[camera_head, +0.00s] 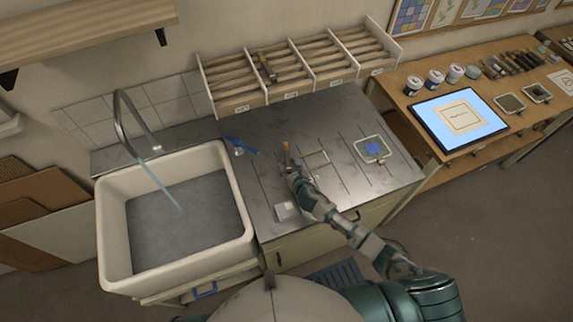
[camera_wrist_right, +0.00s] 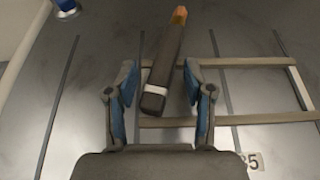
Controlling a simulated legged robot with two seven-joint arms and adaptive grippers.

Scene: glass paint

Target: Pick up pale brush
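A brush (camera_wrist_right: 165,60) with a dark body, a white band and an orange-tan tip lies slightly tilted on the grey worktop in the right wrist view. Its tip (camera_head: 286,147) shows in the head view just beyond my right gripper (camera_head: 290,168). The right gripper (camera_wrist_right: 160,75) is open, with its blue-padded fingers apart. The near end of the brush lies between the fingertips, and I see no finger clamped on it. How high the fingers are above it is unclear. My left gripper is not in view.
A wooden frame (camera_wrist_right: 225,122) lies right beside the brush. A sink (camera_head: 108,225) with running water stands left, with a blue tool (camera_head: 240,145) near its rim. A slatted rack (camera_head: 235,108) runs behind. A small tray (camera_head: 384,154) with a blue piece lies right.

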